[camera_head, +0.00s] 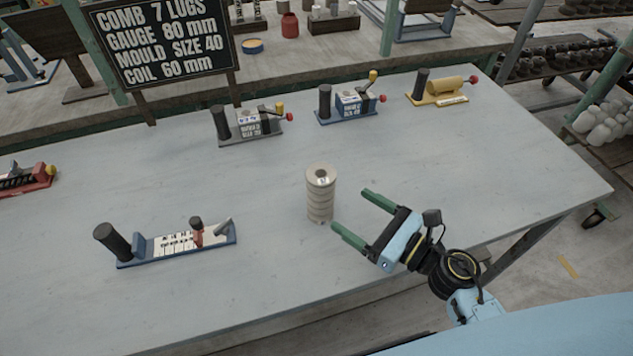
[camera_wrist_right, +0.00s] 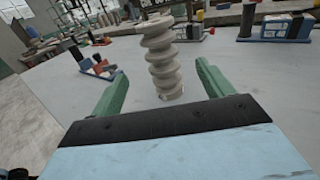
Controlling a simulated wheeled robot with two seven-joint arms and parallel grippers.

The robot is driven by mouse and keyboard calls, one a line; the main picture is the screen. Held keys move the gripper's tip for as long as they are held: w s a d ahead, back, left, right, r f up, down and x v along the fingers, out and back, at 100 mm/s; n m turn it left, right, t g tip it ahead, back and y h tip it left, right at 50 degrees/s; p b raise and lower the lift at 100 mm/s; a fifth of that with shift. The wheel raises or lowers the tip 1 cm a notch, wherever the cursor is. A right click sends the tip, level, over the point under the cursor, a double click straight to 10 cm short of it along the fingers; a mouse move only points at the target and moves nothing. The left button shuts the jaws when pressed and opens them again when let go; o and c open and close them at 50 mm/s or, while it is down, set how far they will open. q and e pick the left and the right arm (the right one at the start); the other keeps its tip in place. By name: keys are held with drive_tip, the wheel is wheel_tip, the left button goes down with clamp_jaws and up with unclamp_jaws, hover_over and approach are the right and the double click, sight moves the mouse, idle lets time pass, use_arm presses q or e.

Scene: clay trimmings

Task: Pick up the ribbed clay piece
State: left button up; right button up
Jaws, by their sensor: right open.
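The ribbed clay piece (camera_head: 320,197) is a pale, upright cylinder with ridges around it, standing on the grey table near its middle. In the right wrist view the ribbed clay piece (camera_wrist_right: 160,62) stands ahead of the fingers and shows spiral ridges. My right gripper (camera_head: 357,216) is open and empty, just to the right of the piece, with its green fingers pointing left towards it. In the wrist view my right gripper (camera_wrist_right: 158,90) has one finger on each side of the piece's lower part, with gaps showing. My left gripper is not in view.
A blue-based device (camera_head: 175,246) stands front left and a red one (camera_head: 25,179) at the left edge. Grey (camera_head: 248,126), blue (camera_head: 348,104) and yellow (camera_head: 440,90) devices line the far side. A black sign (camera_head: 165,40) stands behind the table. The table's right part is clear.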

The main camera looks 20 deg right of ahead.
sight(331, 197)
drive_tip(key=x, duration=0.5)
drive_tip(key=shift+w+a+r+p, duration=0.1)
drive_tip(key=shift+w+a+p, duration=0.1)
drive_tip(key=shift+a+p, duration=0.15)
drive_tip(key=shift+w+a, duration=0.1)
drive_tip(key=shift+w, duration=0.1)
drive_tip(key=shift+w+a, duration=0.1)
drive_tip(key=shift+w, duration=0.1)
drive_tip(key=x, duration=0.3)
drive_tip(key=shift+w+f, duration=0.25)
drive_tip(key=shift+w, duration=0.2)
drive_tip(key=shift+w+a, duration=0.4)
drive_tip(key=shift+w, duration=0.05)
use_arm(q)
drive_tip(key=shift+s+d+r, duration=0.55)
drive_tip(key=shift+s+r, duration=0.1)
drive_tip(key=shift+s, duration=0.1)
use_arm(e)
drive_tip(key=c, duration=0.4)
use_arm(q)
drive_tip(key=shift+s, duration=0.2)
use_arm(e)
drive_tip(key=c, duration=1.1)
